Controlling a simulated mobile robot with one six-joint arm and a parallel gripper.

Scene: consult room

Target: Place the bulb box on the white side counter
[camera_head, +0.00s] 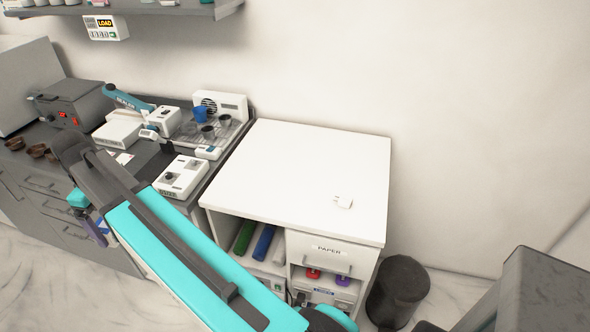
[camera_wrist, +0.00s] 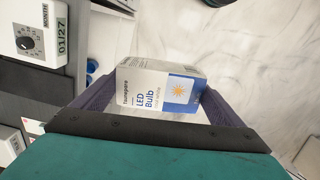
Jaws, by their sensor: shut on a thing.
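The bulb box (camera_wrist: 160,88), white and blue with "LED Bulb" print, is between the two dark purple fingers of my gripper (camera_wrist: 161,92) in the wrist view. My gripper is shut on it. The box is held over the pale marbled floor in that view. In the head view my gripper (camera_head: 94,229) is partly seen at the left, in front of the dark counter's drawers, and the box cannot be made out there. The white side counter (camera_head: 290,170) stands to the right of my gripper, its top mostly bare.
A black bin (camera_head: 398,290) stands at the right. A shelf (camera_head: 150,8) hangs above.

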